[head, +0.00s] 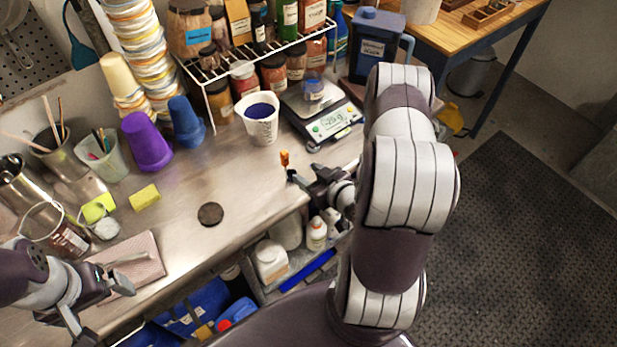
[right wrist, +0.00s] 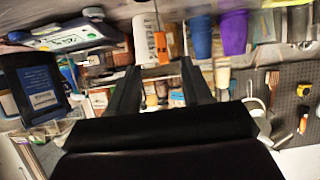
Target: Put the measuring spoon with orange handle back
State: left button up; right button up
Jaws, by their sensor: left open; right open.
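The orange handle of the measuring spoon (head: 285,159) stands out near the front edge of the steel counter, just beyond my right gripper (head: 297,183). In the right wrist view the orange handle (right wrist: 161,47) shows between and ahead of the two fingertips, which are apart. I cannot tell whether the fingers touch it, and its bowl is not clearly seen.
A white cup of dark blue stuff (head: 260,128) and a digital scale (head: 327,118) stand behind the spoon. A wire rack (head: 255,60) holds jars.

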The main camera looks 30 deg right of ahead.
notch_tip(320, 180, up, 5)
jog(key=w+a+g+h, duration=0.2)
jog(key=g, duration=0.4)
jog(key=s+a+r+g, duration=0.6)
jog(key=s+a+r, duration=0.35)
jog(key=s, duration=0.25)
jog(key=shift+m+y, duration=0.4)
jog(key=f+b, duration=0.4)
jog(key=f, duration=0.1)
jog(key=shift+w+a+f, duration=0.2)
jog(key=shift+w+a, duration=0.1)
jog(key=shift+w, duration=0.05)
jog(key=shift+d, duration=0.1)
